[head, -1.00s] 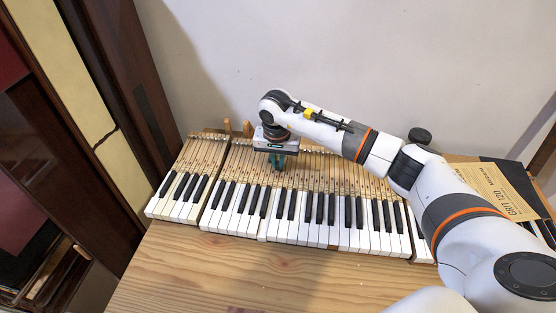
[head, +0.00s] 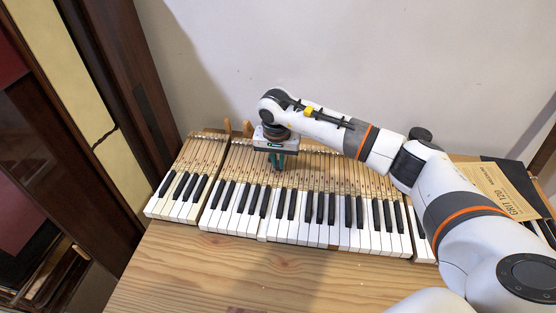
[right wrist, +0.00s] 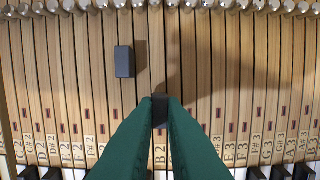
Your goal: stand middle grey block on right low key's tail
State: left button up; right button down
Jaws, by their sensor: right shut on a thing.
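My right gripper (head: 277,168) points down over the wooden key tails (head: 318,172), left of the keyboard's middle. In the right wrist view its green fingers (right wrist: 160,100) are shut on a small dark grey block (right wrist: 160,112), near the tail labelled B2. Whether the block touches a tail I cannot tell. Another dark grey block (right wrist: 124,62) is on the tails, farther back and to the left, apart from the fingers. Which tail sits low is not clear from these views. My left gripper is not in view.
Metal pins (right wrist: 187,5) line the back ends of the tails. Black and white keys (head: 300,230) lie in front, and bare wooden table (head: 230,275) before them. A sandpaper sheet (head: 492,190) lies at the right. Two wooden pegs (head: 247,129) rise behind the keys.

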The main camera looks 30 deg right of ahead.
jog(key=shift+f+b, duration=0.35)
dwell(0.5)
jog(key=c, duration=1.8)
grip_release()
jog(key=shift+c, duration=0.2)
jog(key=shift+r+p, duration=0.7)
jog(key=shift+r, duration=0.4)
jog(key=shift+o, duration=0.4)
